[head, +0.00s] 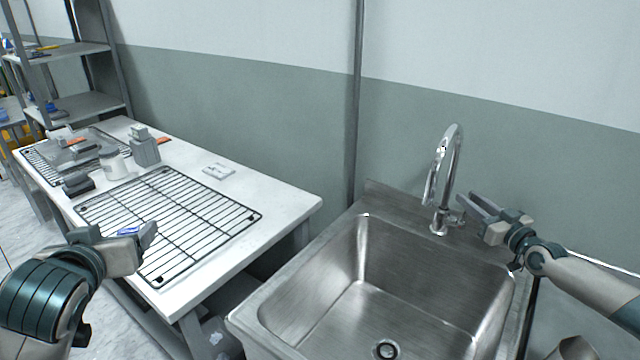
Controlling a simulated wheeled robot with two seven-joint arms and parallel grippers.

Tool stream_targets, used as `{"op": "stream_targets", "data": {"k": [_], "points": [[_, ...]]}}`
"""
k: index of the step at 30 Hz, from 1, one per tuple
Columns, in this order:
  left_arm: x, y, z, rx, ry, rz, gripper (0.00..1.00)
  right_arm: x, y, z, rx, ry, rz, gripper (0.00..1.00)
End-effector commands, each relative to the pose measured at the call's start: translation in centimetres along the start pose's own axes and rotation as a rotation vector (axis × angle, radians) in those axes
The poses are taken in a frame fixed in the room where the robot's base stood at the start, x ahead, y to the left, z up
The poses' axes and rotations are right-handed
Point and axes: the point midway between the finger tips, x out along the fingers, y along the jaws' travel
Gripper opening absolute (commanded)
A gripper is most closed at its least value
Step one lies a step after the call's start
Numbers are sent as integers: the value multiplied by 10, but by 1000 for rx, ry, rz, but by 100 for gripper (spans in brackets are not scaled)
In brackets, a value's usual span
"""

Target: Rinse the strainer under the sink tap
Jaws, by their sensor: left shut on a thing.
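The sink tap (447,175) is a curved chrome spout at the back rim of the steel sink (350,262). Its small side lever (455,217) is at its base. No water shows, and the basin looks empty. My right gripper (468,200) is just right of the tap, near the lever, its fingers apart with nothing seen between them. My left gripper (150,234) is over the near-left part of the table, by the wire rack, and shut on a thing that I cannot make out. I cannot recognise a strainer in this view; it may be hidden by the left gripper.
A black wire rack (180,213) lies on the white table (278,201). A white jar (111,162), a grey box (146,152) and a small white pack (219,171) stand or lie behind it. A gap separates table and sink. Grey shelves (80,104) stand at the far left.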

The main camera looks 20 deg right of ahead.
Motion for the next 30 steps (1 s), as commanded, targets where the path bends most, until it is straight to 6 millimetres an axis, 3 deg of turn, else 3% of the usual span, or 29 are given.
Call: {"op": "stream_targets", "data": {"k": [13, 16, 17, 30], "points": [[0, 0, 0, 0, 0, 0, 51, 4, 0, 0, 0, -1, -1, 28], [0, 0, 0, 0, 0, 0, 51, 4, 0, 0, 0, -1, -1, 4], [0, 0, 0, 0, 0, 0, 51, 4, 0, 0, 0, -1, 0, 0], [0, 0, 0, 0, 0, 0, 51, 4, 0, 0, -1, -1, 0, 0]]}}
